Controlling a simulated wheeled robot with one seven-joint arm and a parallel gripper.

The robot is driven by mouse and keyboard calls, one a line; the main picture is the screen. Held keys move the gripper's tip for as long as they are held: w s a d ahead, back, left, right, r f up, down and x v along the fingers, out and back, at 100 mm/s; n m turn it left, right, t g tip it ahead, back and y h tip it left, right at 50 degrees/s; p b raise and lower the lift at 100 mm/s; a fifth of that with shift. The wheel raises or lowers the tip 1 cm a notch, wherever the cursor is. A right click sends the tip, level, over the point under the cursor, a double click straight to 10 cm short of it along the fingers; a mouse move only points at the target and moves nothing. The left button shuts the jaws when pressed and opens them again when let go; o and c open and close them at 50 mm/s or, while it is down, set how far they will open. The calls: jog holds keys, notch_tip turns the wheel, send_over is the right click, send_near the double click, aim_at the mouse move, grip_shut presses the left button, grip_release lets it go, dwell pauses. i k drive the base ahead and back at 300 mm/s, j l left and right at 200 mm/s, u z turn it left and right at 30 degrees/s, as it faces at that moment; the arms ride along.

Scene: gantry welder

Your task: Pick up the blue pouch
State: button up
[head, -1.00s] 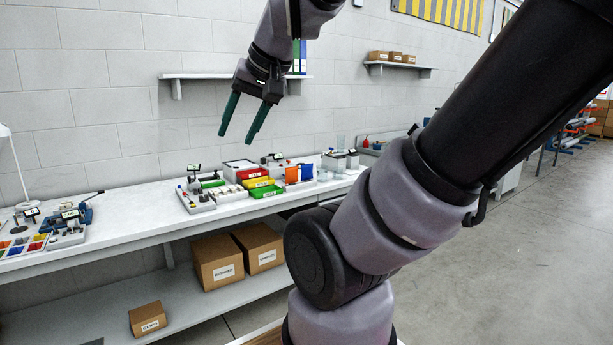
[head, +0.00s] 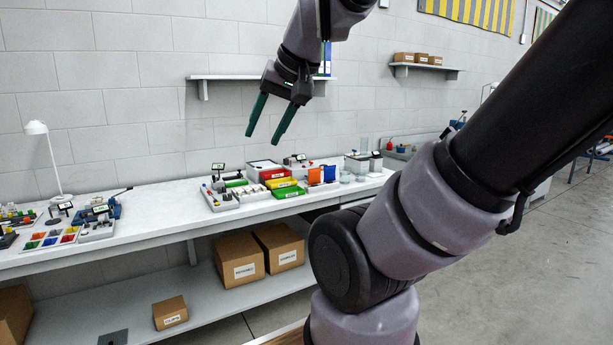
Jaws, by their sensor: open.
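A small, flat blue item (head: 329,173) stands on the white workbench (head: 150,210), beside an orange one (head: 314,176). It may be the blue pouch, but it is too small to be sure. My gripper (head: 264,137) is open and empty, with its two green fingers pointing down and apart. In the picture it hangs above and left of the blue item, in front of the wall and clear of the bench top. No other view shows the distance between them.
Red, yellow and green bins (head: 280,184) stand left of the blue item. A white lamp (head: 50,160) and a tray of coloured parts (head: 48,238) are at the left. Cardboard boxes (head: 238,260) sit on the lower shelf. A wall shelf (head: 225,77) is behind my gripper.

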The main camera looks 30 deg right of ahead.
aim_at(329, 170)
jog(key=i+l, duration=0.5)
jog(key=l, duration=0.15)
jog(key=i+l, duration=0.5)
jog(key=l, duration=0.2)
jog(key=i+l, duration=0.5)
jog(key=l, duration=0.15)
jog(key=i+l, duration=0.5)
jog(key=l, duration=0.2)
jog(key=k+z, duration=0.05)
